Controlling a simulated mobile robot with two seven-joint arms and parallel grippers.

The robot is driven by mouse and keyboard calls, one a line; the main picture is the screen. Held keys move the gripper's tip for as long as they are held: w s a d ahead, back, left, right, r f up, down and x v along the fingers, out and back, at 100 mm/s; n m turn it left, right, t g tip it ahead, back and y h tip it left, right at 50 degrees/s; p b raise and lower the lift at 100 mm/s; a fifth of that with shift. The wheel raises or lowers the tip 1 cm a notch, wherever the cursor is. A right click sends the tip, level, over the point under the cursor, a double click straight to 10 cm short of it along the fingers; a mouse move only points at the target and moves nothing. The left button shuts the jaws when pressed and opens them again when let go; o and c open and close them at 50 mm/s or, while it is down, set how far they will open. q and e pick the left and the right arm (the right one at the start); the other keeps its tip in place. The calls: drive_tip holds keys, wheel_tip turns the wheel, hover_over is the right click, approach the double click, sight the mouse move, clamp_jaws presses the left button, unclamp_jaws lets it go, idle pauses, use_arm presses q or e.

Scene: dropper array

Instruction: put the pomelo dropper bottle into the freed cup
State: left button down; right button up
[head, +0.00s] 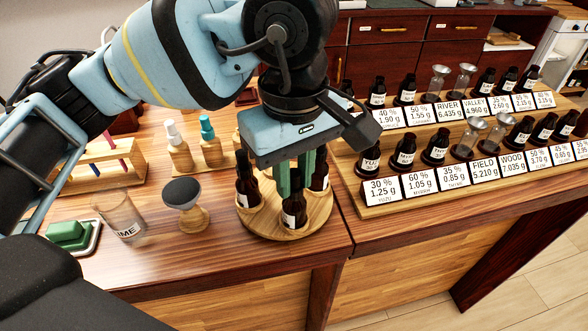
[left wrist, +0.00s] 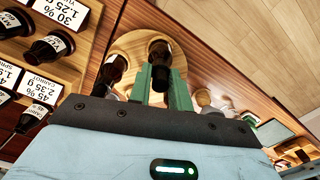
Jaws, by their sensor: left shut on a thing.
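A round wooden stand (head: 258,222) with cups stands near the table's front edge; it also shows in the left wrist view (left wrist: 133,42). My left gripper (head: 289,178) points down over it, its green fingers shut on a dark dropper bottle (head: 294,211), whose dark top (left wrist: 160,77) is between the fingertips in the left wrist view. This bottle is upright at the stand's front cup; I cannot tell if it is fully seated. Other dark bottles stand at the stand's left (head: 247,188) and right (head: 320,173). I cannot read which label says pomelo. My right gripper is not in view.
A tiered rack (head: 372,208) of bottles, glass pieces and label cards is to the right. A glass jar (head: 124,220), a dark-topped wooden piece (head: 187,204) and a tray with green blocks (head: 72,236) are to the left. Small droppers on wooden blocks (head: 180,155) stand behind.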

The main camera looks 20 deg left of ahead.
use_arm(q)
drive_tip(key=c, duration=1.3)
unclamp_jaws()
wheel_tip(320, 180, up, 12)
drive_tip(key=p, duration=0.1)
drive_tip(key=shift+r, duration=0.15)
